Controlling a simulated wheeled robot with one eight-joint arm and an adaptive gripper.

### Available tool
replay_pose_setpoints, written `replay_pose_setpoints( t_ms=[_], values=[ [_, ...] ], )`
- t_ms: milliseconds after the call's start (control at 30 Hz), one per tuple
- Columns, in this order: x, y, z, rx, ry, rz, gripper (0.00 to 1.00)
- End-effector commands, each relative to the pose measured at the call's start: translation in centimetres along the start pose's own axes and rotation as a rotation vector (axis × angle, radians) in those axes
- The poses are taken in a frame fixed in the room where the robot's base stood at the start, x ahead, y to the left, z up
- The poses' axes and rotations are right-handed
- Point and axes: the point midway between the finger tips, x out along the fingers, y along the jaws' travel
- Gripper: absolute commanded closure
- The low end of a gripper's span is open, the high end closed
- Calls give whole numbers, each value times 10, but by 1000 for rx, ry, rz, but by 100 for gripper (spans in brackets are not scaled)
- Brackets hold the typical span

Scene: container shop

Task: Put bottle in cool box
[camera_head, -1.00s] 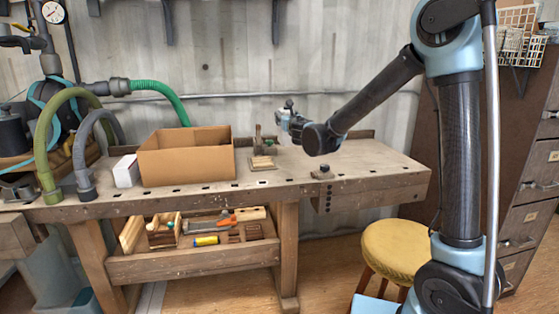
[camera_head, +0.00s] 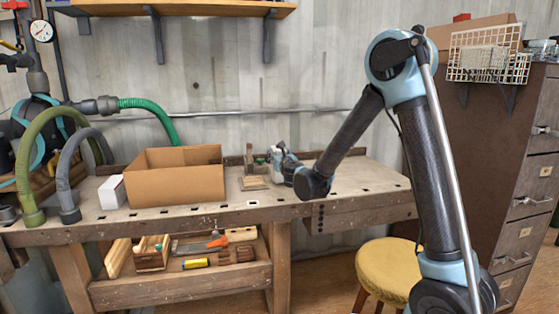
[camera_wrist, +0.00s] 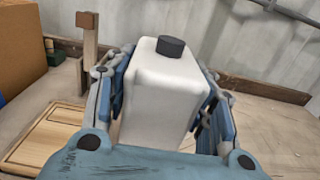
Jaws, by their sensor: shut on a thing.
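A white, block-shaped bottle (camera_wrist: 165,85) with a dark round cap is upright in the wrist view. My gripper (camera_wrist: 160,100) is shut on it, with blue-grey fingers along its left and right sides. In the head view my gripper (camera_head: 287,162) is over the back of the workbench, right of the cardboard box, and the bottle (camera_head: 276,155) shows only as a small pale shape. The bottle's base is hidden, so I cannot tell whether it touches the bench. I see no cool box that I can make out.
An open cardboard box (camera_head: 178,187) and a small white box (camera_head: 113,192) stand on the workbench (camera_head: 235,213). A wooden board (camera_wrist: 45,137) lies left of my gripper. Hoses are at left, a yellow stool (camera_head: 385,270) in front. The bench's right end is clear.

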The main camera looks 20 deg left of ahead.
Motion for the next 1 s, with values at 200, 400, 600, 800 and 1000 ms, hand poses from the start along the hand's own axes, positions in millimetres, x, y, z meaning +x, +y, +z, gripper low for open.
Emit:
replay_pose_setpoints(
  t_ms=[200,400,600,800,1000],
  values=[
    [0,-1,-10,0,0,-1,88],
    [0,-1,-10,0,0,-1,88],
    [0,-1,-12,0,0,-1,30],
    [0,-1,-12,0,0,-1,30],
    [0,-2,-10,0,0,-2,30]
  ],
)
